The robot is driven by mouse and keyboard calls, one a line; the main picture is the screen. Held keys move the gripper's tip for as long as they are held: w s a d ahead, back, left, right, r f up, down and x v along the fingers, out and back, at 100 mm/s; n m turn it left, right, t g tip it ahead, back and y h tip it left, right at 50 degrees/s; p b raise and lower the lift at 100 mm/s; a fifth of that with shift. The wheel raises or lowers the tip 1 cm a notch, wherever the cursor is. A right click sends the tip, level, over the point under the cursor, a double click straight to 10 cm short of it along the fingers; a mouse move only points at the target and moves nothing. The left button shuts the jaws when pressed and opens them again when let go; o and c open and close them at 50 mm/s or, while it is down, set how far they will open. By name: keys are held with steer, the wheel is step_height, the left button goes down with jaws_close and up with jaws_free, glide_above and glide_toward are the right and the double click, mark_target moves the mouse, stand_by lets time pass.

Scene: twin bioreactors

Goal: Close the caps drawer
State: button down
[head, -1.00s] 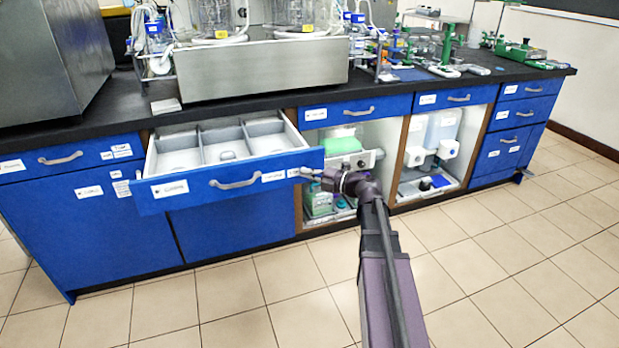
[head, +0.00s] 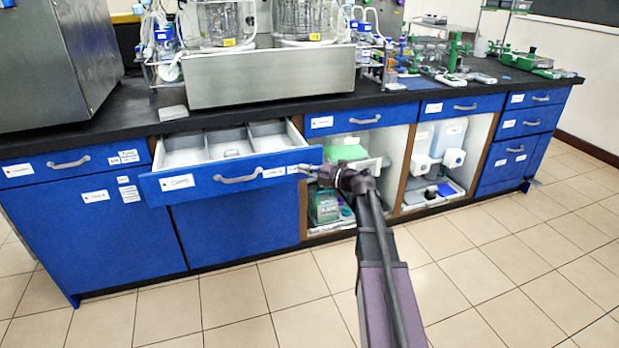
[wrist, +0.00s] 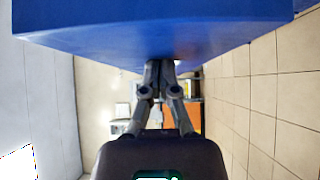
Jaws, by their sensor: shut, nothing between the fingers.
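The caps drawer (head: 200,182) is a blue-fronted drawer with a grey handle, standing partly open from the bench. Its light grey inside shows dividers and looks mostly empty, with one small grey item near the front. My gripper (head: 306,169) is shut and empty at the right end of the drawer front. In the wrist view my gripper (wrist: 159,66) has its fingertips together against or very close to the blue drawer front (wrist: 160,35). Whether they touch cannot be told for sure.
The black bench top (head: 130,118) carries a steel tray (head: 270,78) with glass vessels and a large steel box (head: 50,60) at left. Open cupboards with bottles lie right of the drawer. The tiled floor (head: 480,250) in front is clear.

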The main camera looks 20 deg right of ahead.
mark_target(286, 146)
steer(key=w, duration=2.4)
steer(key=shift+s, duration=0.1)
steer(key=shift+s, duration=0.5)
steer(key=s, duration=0.3)
steer(key=shift+s, duration=0.15)
steer(key=v, duration=0.9)
steer(key=shift+d, duration=0.35)
steer(key=shift+s, duration=0.1)
steer(key=shift+r, duration=0.1)
